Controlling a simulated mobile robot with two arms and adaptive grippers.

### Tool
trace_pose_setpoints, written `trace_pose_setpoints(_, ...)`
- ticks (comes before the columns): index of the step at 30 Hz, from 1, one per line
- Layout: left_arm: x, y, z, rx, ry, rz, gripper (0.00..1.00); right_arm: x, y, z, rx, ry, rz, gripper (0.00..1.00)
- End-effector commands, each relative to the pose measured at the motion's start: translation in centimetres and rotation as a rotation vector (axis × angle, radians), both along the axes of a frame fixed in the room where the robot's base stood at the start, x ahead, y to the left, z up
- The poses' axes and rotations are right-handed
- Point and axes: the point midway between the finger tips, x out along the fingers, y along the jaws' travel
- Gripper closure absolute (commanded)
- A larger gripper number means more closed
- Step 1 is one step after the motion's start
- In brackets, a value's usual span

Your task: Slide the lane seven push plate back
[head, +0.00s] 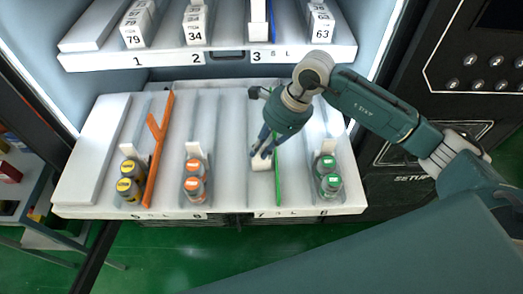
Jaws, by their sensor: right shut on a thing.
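The lane seven push plate (261,163) is a small white piece near the front of the lower shelf (110,209), behind the label 7. My right gripper (263,150) points down over lane seven and is shut on the push plate. The fingers cover part of the plate. No bottles show in lane seven in front of the plate. My left gripper is not in the head view.
A green divider (277,170) stands close to the right of my right gripper. Orange-capped bottles (194,180) stand in lane six and green-capped bottles (328,178) in lane eight. The upper shelf (215,57) overhangs the back. An orange divider (157,150) stands left.

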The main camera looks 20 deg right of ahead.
Motion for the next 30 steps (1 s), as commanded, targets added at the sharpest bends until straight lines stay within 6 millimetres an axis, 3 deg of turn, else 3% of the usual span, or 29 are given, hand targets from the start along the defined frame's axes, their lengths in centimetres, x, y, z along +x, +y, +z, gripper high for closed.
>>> trace_pose_setpoints(1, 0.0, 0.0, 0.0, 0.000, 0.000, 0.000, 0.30, 0.0, 0.0, 0.1, 0.002, -0.002, 0.001, 0.81)
trace_pose_setpoints(3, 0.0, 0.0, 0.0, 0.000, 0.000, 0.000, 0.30, 0.0, 0.0, 0.1, 0.002, -0.002, 0.001, 0.67)
trace_pose_setpoints(4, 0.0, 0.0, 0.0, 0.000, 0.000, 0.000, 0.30, 0.0, 0.0, 0.1, 0.002, -0.002, 0.001, 0.65)
trace_pose_setpoints(15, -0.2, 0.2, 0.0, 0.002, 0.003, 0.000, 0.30, 0.0, -0.2, 0.6, 0.000, -0.003, 0.000, 0.65)
trace_pose_setpoints(30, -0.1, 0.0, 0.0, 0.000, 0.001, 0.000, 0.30, -1.0, -3.7, 9.3, -0.001, -0.006, 0.000, 0.65)
